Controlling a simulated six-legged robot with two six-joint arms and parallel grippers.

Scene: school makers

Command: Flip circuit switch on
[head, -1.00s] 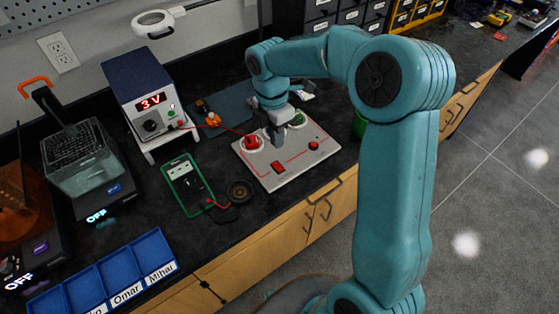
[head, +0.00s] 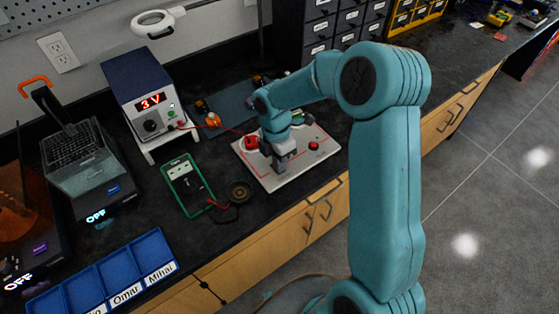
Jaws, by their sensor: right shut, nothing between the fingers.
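The circuit board (head: 270,185) is a pale grey panel with red lines, lying on the dark bench. A red part (head: 251,142) sits at its left and a red button (head: 314,146) at its right. The red switch near the board's front middle is hidden behind my right gripper. My right gripper (head: 281,167) is shut and empty, pointing down at the board's front middle, at or just above the switch; I cannot tell if it touches. My left gripper is not in view.
A power supply (head: 140,90) reading 3 V stands to the left of the board. A green multimeter (head: 187,184) and a small black round part (head: 239,192) lie between. A blue tray (head: 150,248) with name labels is at the front left. Red wire runs to the board.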

